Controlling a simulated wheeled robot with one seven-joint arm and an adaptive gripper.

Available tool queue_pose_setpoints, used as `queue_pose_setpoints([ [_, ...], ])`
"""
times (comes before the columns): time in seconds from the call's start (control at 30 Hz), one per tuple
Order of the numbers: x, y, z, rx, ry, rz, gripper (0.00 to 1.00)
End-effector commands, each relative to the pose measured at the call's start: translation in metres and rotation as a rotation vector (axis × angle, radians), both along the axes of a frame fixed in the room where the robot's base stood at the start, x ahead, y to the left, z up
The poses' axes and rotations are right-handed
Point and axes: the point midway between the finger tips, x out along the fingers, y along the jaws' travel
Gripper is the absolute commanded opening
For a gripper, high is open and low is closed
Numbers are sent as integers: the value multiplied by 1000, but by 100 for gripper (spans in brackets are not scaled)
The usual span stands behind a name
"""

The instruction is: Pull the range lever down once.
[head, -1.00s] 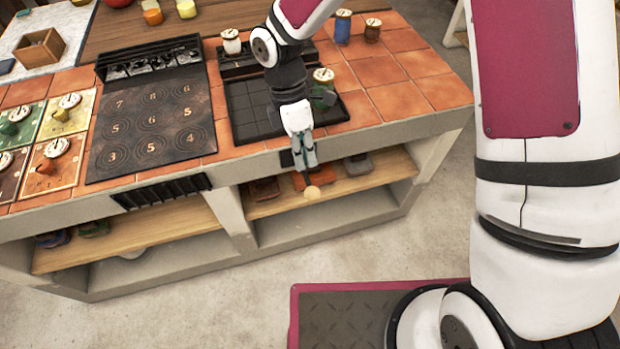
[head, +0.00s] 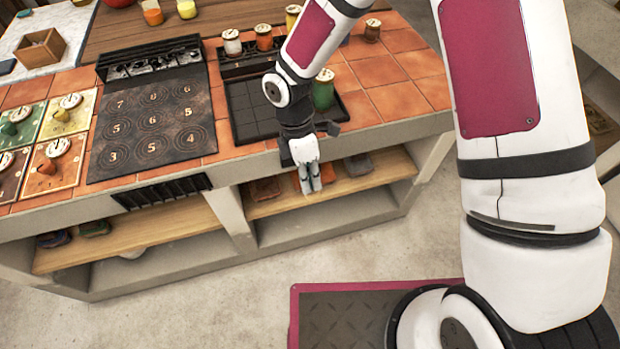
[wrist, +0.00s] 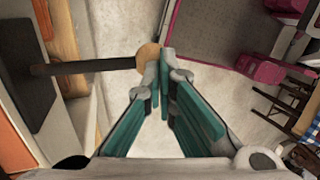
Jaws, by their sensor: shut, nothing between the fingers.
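The range lever is a dark rod (wrist: 95,67) with a round wooden knob (wrist: 147,57) at its end. In the wrist view it reaches from a dark plate (wrist: 24,92) at the left to my fingertips. My gripper (wrist: 162,54) is shut and empty. Its tips overlap the knob's right side in the picture; I cannot tell whether they touch it. In the head view my gripper (head: 313,188) points down before the range's front, and the lever is hidden behind it. The range top (head: 150,119) has numbered rings.
Jars stand at the back of the counter, with a green jar (head: 323,91) closer to my arm. A wooden shelf (head: 350,178) with several dark items lies behind my gripper. The floor (head: 230,300) in front is clear.

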Motion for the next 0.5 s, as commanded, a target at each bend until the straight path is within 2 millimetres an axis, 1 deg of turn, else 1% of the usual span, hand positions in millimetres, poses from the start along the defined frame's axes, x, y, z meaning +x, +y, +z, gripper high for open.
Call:
queue_pose_setpoints([
  [0.5, -5, -2, -13, 26, -96, 2, 0],
])
